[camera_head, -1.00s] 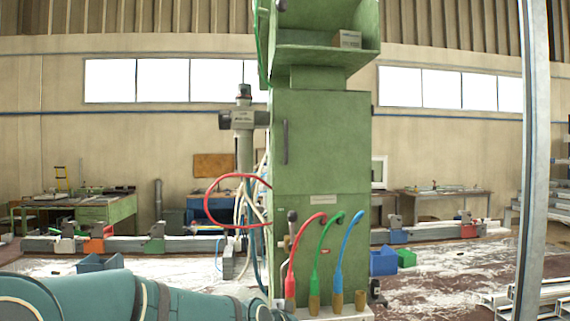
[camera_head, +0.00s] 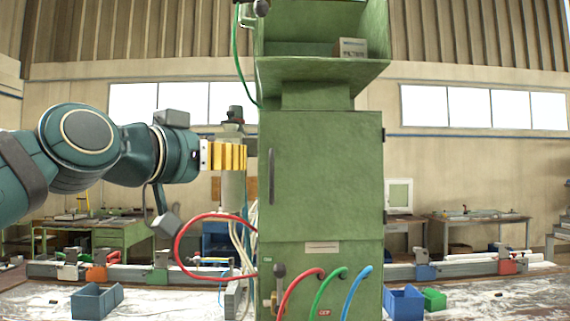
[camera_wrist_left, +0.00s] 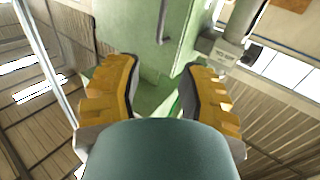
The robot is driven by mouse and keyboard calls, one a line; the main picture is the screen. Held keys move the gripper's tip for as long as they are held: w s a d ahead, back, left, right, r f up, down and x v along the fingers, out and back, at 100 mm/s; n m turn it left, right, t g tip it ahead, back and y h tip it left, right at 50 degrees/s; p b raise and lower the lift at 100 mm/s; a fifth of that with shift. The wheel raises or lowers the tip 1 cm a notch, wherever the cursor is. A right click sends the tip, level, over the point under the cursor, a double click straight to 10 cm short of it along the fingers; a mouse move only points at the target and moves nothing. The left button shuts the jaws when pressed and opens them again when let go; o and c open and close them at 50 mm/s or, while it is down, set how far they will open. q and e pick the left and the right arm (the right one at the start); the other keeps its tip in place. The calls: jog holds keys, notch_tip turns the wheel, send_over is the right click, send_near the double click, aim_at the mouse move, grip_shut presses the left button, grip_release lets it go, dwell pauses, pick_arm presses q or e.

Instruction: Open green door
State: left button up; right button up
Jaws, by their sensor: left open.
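The green door (camera_head: 325,180) is the front panel of a tall green cabinet and looks shut. Its dark vertical handle (camera_head: 271,176) is near the door's left edge. My left gripper (camera_head: 244,157) has yellow fingers and is just left of the handle in the head view, apart from it in the picture. In the left wrist view the two yellow fingers (camera_wrist_left: 158,90) are spread with nothing between them. The green door (camera_wrist_left: 150,45) and the handle (camera_wrist_left: 162,22) show beyond them. My right gripper is not in view.
A red hose (camera_head: 180,245) loops out left of the cabinet below my gripper. Red, green and blue hoses hang at the cabinet's lower front. An open shelf (camera_head: 320,70) with a small box (camera_head: 351,47) is above the door.

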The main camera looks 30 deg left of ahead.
aim_at(270, 162)
pick_arm(q)
jog(key=w, duration=0.4)
jog(key=w+p, duration=0.1)
jog(key=w, duration=0.8)
jog(key=shift+w+d+p, duration=0.25)
jog(key=shift+p, duration=0.05)
grip_shut()
